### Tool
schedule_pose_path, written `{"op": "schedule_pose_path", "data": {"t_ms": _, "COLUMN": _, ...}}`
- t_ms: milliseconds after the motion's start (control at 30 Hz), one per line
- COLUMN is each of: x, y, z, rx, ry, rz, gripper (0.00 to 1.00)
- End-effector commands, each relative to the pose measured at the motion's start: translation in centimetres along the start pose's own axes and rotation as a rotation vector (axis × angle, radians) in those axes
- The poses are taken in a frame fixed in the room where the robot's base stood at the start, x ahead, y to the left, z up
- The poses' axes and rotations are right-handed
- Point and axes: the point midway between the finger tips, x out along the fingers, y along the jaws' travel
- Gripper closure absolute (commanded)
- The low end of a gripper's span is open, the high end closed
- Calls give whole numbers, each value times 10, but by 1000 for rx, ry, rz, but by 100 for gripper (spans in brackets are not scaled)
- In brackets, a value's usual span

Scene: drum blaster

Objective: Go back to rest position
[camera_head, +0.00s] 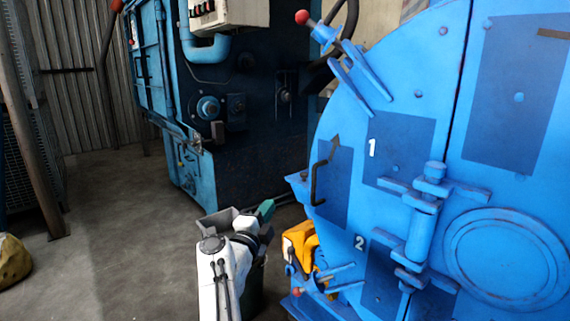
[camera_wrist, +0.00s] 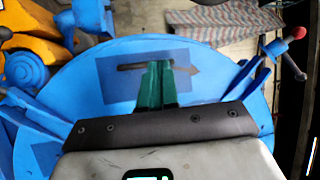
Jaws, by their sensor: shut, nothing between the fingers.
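My gripper (camera_head: 265,209) has green fingers and shows low in the middle of the head view, at the end of my white arm. It is left of the big blue drum machine (camera_head: 405,120), apart from its black bent handle (camera_head: 318,180). In the wrist view my gripper (camera_wrist: 156,84) has its fingers together with nothing between them. They point at a dark blue panel (camera_wrist: 118,92) with a black handle (camera_wrist: 130,67) and an arrow (camera_wrist: 190,71). The fingertips overlap the handle in that view; the distance is hard to tell there.
A dark blue machine (camera_head: 240,150) stands behind my arm. A red-knobbed lever (camera_head: 303,17) is at the drum's upper edge, and another red knob (camera_head: 297,292) is low down. A yellow part (camera_head: 301,245) is close right of my arm. Concrete floor (camera_head: 130,225) is open at left.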

Motion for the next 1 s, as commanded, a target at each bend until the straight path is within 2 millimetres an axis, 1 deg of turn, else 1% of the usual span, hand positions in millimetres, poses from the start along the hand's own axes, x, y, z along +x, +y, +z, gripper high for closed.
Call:
{"op": "schedule_pose_path", "data": {"t_ms": 33, "x": 6, "y": 8, "z": -10, "rx": -32, "ry": -16, "rz": -26, "gripper": 100}}
{"op": "schedule_pose_path", "data": {"t_ms": 100, "x": 13, "y": 17, "z": -22, "rx": -79, "ry": -51, "rz": -67, "gripper": 100}}
{"op": "schedule_pose_path", "data": {"t_ms": 167, "x": 18, "y": 26, "z": -34, "rx": -128, "ry": -88, "rz": -103, "gripper": 100}}
{"op": "schedule_pose_path", "data": {"t_ms": 267, "x": 23, "y": 47, "z": -57, "rx": -237, "ry": -173, "rz": -163, "gripper": 100}}
{"op": "schedule_pose_path", "data": {"t_ms": 300, "x": 23, "y": 58, "z": -68, "rx": -293, "ry": -217, "rz": -185, "gripper": 100}}
{"op": "schedule_pose_path", "data": {"t_ms": 367, "x": 19, "y": 78, "z": -85, "rx": -386, "ry": -293, "rz": -211, "gripper": 100}}
{"op": "schedule_pose_path", "data": {"t_ms": 467, "x": 4, "y": 112, "z": -110, "rx": -541, "ry": -430, "rz": -227, "gripper": 100}}
{"op": "schedule_pose_path", "data": {"t_ms": 500, "x": -5, "y": 128, "z": -121, "rx": -602, "ry": -487, "rz": -222, "gripper": 100}}
{"op": "schedule_pose_path", "data": {"t_ms": 567, "x": -22, "y": 151, "z": -138, "rx": -692, "ry": -573, "rz": -205, "gripper": 100}}
{"op": "schedule_pose_path", "data": {"t_ms": 600, "x": -35, "y": 168, "z": -149, "rx": -751, "ry": -632, "rz": -187, "gripper": 100}}
{"op": "schedule_pose_path", "data": {"t_ms": 667, "x": -56, "y": 193, "z": -168, "rx": -837, "ry": -720, "rz": -149, "gripper": 100}}
{"op": "schedule_pose_path", "data": {"t_ms": 700, "x": -72, "y": 210, "z": -182, "rx": -891, "ry": -777, "rz": -118, "gripper": 100}}
{"op": "schedule_pose_path", "data": {"t_ms": 767, "x": -99, "y": 234, "z": -203, "rx": -965, "ry": -865, "rz": -61, "gripper": 100}}
{"op": "schedule_pose_path", "data": {"t_ms": 800, "x": -118, "y": 248, "z": -217, "rx": -1011, "ry": -919, "rz": -21, "gripper": 100}}
{"op": "schedule_pose_path", "data": {"t_ms": 867, "x": -146, "y": 268, "z": -240, "rx": -1073, "ry": -998, "rz": 47, "gripper": 100}}
{"op": "schedule_pose_path", "data": {"t_ms": 900, "x": -166, "y": 280, "z": -255, "rx": -1109, "ry": -1049, "rz": 96, "gripper": 100}}
{"op": "schedule_pose_path", "data": {"t_ms": 967, "x": -197, "y": 296, "z": -279, "rx": -1157, "ry": -1120, "rz": 174, "gripper": 100}}
{"op": "schedule_pose_path", "data": {"t_ms": 1000, "x": -218, "y": 304, "z": -294, "rx": -1184, "ry": -1166, "rz": 228, "gripper": 100}}
